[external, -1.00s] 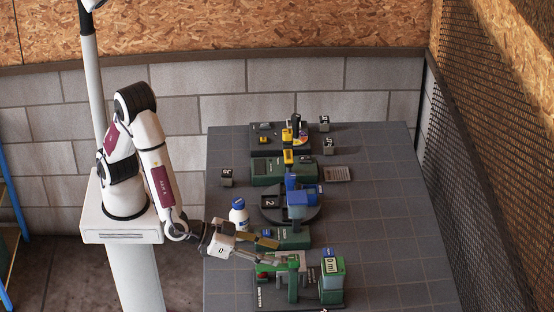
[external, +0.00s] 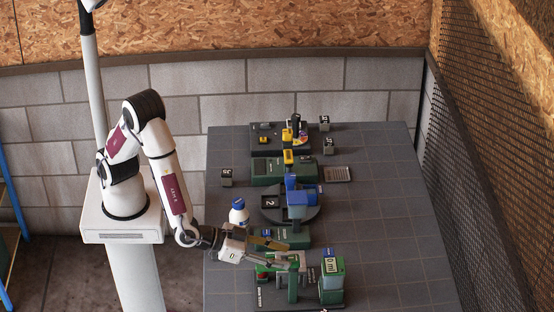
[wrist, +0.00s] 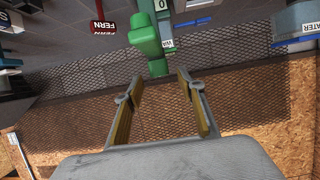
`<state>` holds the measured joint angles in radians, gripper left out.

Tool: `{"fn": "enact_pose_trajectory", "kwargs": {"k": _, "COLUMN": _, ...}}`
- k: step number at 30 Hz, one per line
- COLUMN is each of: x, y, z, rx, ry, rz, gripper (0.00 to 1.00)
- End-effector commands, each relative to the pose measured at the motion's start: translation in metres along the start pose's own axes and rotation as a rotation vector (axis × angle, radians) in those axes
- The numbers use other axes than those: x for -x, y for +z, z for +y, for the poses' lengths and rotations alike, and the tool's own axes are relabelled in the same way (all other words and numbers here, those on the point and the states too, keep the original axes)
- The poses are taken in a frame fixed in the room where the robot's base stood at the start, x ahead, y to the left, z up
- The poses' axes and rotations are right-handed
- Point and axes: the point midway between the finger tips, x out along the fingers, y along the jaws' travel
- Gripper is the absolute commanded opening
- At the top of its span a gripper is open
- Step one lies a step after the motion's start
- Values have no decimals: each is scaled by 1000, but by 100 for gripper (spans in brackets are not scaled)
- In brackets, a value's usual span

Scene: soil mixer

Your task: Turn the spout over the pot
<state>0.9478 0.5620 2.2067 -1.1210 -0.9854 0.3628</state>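My gripper (external: 277,252) is open at the front of the table, beside and partly over the green station (external: 273,301). In the wrist view my gripper (wrist: 157,80) has its two yellow-padded fingers apart with nothing between them. A green rounded arm, which looks like the spout (wrist: 146,38), lies just beyond the fingertips, apart from them. In the external view a green upright post (external: 293,288) stands close to the fingertips. A dark red block labelled FERN (wrist: 103,24) shows in the wrist view. I cannot make out the pot for certain.
A green tank marked with ml (external: 332,283) stands right of the post. Behind are a white bottle with a blue cap (external: 239,213), a blue device (external: 297,199) on a dark turntable (external: 272,216), and yellow-topped units. The table's right side (external: 390,230) is clear.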

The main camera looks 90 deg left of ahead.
Motion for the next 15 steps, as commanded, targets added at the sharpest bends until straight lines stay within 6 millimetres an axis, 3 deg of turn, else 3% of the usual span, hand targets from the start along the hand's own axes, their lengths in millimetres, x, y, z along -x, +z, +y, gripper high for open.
{"fn": "enact_pose_trajectory", "kwargs": {"k": 6, "x": -26, "y": 0, "z": -1, "rx": 0, "ry": -1, "rz": -1, "gripper": 39}}
{"fn": "enact_pose_trajectory", "kwargs": {"k": 15, "x": -44, "y": 0, "z": 0, "rx": 0, "ry": 0, "rz": 0, "gripper": 39}}
